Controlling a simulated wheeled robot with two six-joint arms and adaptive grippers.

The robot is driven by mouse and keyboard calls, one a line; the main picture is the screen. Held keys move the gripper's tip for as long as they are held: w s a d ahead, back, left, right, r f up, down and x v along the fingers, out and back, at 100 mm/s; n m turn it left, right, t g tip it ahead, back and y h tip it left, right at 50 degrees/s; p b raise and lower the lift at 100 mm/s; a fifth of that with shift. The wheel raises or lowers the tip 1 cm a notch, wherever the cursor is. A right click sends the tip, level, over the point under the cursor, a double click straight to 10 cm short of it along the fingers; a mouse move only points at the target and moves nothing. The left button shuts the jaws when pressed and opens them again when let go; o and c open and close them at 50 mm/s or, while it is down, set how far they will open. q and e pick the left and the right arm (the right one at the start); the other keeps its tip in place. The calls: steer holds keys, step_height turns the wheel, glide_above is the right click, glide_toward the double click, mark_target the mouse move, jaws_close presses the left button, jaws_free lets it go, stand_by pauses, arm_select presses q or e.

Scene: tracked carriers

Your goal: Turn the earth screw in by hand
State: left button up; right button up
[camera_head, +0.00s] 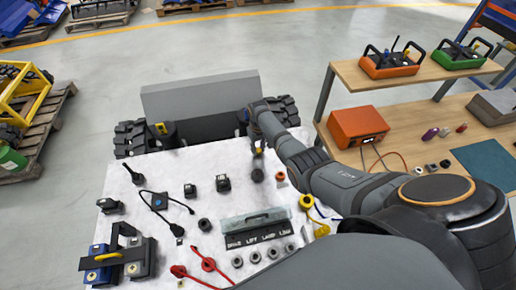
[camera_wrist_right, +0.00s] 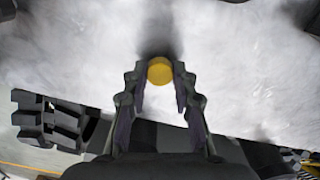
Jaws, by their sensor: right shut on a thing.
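My right arm reaches out over the far edge of the white table. Its gripper (camera_head: 257,146) hangs above the table, close to the tracked carrier (camera_head: 200,98). In the right wrist view the gripper (camera_wrist_right: 159,78) has its two fingertips on either side of a round yellow knob (camera_wrist_right: 159,70), which I take for the earth screw's head. The gripper is shut on it. The screw's shank and any hole under it are hidden. My left gripper is not in view.
The white table (camera_head: 150,172) bears several black connectors, a grey labelled panel (camera_head: 257,230), red cables (camera_head: 208,264) and a yellow coil (camera_head: 306,203). A wooden bench (camera_head: 345,75) with an orange box (camera_head: 357,126) stands at right. The floor behind the carrier is clear.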

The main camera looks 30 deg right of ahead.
steer(key=m, duration=0.5)
steer(key=shift+p, duration=0.3)
steer(key=m, duration=0.4)
steer(key=shift+r+p, duration=0.1)
steer(key=shift+p, duration=0.25)
steer(key=m, duration=0.5)
steer(key=shift+w+m, duration=0.1)
steer(key=shift+m, duration=0.3)
steer(key=o, duration=1)
steer(key=shift+c, duration=0.2)
